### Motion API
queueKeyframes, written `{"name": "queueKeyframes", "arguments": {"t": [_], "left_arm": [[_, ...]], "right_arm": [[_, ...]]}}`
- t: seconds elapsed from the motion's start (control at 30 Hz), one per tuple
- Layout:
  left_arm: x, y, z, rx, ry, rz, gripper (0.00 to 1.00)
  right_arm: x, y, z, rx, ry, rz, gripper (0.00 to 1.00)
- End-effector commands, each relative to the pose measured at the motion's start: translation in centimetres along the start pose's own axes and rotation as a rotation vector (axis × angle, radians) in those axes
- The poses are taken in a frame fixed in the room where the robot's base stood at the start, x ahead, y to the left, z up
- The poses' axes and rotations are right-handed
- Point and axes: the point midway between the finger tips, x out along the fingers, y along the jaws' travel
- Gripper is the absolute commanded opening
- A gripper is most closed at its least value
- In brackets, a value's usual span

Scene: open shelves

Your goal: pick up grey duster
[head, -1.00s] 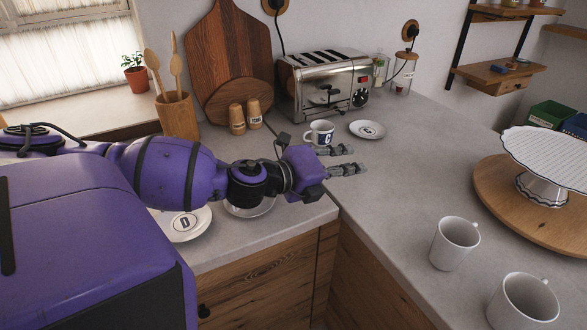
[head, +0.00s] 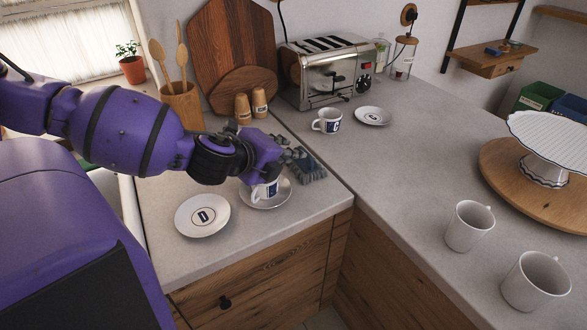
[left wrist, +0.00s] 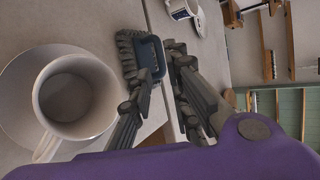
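The grey duster, a small brush with a dark blue back and grey bristles, lies on the counter near its inner corner in the head view (head: 312,170). It also shows in the left wrist view (left wrist: 152,56), just at my fingertips. My left gripper (head: 290,156) is low over the counter beside the duster, its fingers apart with the duster's near part between or just beyond them (left wrist: 160,72). I cannot tell whether they touch it. My right gripper is in neither view.
A white cup (left wrist: 75,92) on a saucer (head: 266,202) stands close beside my left gripper. A plate marked D (head: 202,216) lies left of it. Another cup (head: 327,121), a small plate (head: 373,116) and a toaster (head: 327,75) stand behind. Counter right of the duster is clear.

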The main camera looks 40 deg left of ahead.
Motion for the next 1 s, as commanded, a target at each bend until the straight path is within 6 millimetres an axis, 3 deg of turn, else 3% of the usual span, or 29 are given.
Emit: {"name": "queueKeyframes", "arguments": {"t": [0.7, 1.0], "left_arm": [[7.2, 0.3, -1.0, -0.004, 0.002, 0.003, 0.17], [7.7, 0.2, -1.0, 0.0, 0.003, 0.004, 0.17]], "right_arm": [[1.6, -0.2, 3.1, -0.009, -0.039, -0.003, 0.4], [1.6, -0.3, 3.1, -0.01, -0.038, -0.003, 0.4]]}}
